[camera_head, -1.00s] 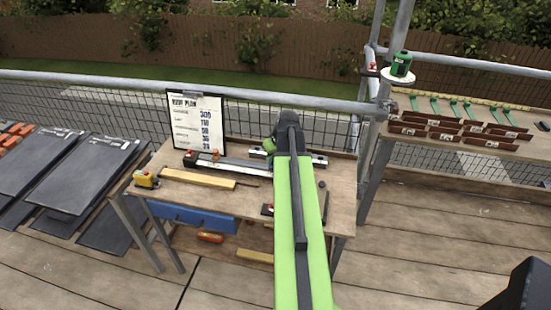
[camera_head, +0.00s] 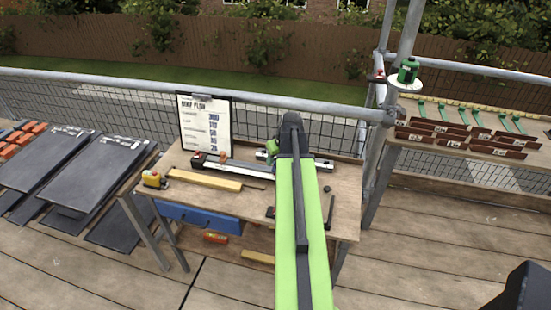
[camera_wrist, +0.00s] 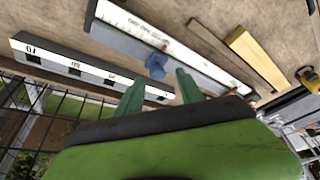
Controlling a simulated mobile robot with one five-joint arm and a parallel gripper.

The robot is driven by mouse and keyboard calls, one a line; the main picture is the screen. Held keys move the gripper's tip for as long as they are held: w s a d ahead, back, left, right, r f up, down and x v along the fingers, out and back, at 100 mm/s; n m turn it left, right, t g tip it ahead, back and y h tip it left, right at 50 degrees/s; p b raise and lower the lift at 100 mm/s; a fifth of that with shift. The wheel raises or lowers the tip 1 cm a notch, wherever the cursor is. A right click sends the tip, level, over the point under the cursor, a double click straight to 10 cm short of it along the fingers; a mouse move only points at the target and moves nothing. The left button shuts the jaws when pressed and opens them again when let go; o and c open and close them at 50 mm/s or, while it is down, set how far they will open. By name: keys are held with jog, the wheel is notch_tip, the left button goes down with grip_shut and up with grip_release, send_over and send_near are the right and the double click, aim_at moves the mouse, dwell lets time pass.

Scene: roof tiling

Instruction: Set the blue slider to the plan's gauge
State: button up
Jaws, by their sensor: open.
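The blue slider (camera_wrist: 156,66) sits on the edge of a pale ruled rail (camera_wrist: 125,28) in the wrist view, beside a small red mark. My gripper (camera_wrist: 159,76) is open, its two green fingers pointing at the slider, one to each side of it. The slider looks just ahead of the fingertips; I cannot tell whether they touch. In the head view my gripper (camera_head: 271,150) is over the back of the workbench, and my arm hides the slider. The plan board (camera_head: 207,127) stands at the back left of the bench with a column of numbers, too small to read surely.
A second rail with printed numbers (camera_wrist: 75,66) lies beside the ruled rail. A wooden strip (camera_head: 205,181) and a yellow tape measure (camera_head: 154,179) lie on the workbench (camera_head: 230,206). Slates (camera_head: 97,170) are stacked at left. A mesh guardrail runs behind the bench.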

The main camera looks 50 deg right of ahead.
jog(key=p+v, duration=1.3)
jog(key=v, duration=0.3)
jog(key=shift+p, duration=0.35)
jog(key=shift+w, duration=0.15)
jog(key=w+a+f+n+y+b, duration=0.1)
jog(key=w+a+n, duration=0.1)
jog(key=w+a, duration=0.45)
jog(key=w+a+f+n+b, duration=0.1)
jog(key=w+a, duration=0.2)
jog(key=a, duration=0.6)
jog(key=w+a+f+n+y+b, duration=0.1)
jog(key=w+a+n, duration=0.1)
jog(key=w+a, duration=0.4)
jog(key=a+f+n+g+b, duration=0.1)
jog(key=a+f+n+g, duration=0.1)
jog(key=a, duration=1.7)
jog(key=s+a+f+m+g, duration=0.1)
jog(key=s+a+m+g, duration=0.1)
jog(key=s+a, duration=0.3)
jog(key=shift+s+m+h, duration=0.3)
jog(key=shift+s+m, duration=0.5)
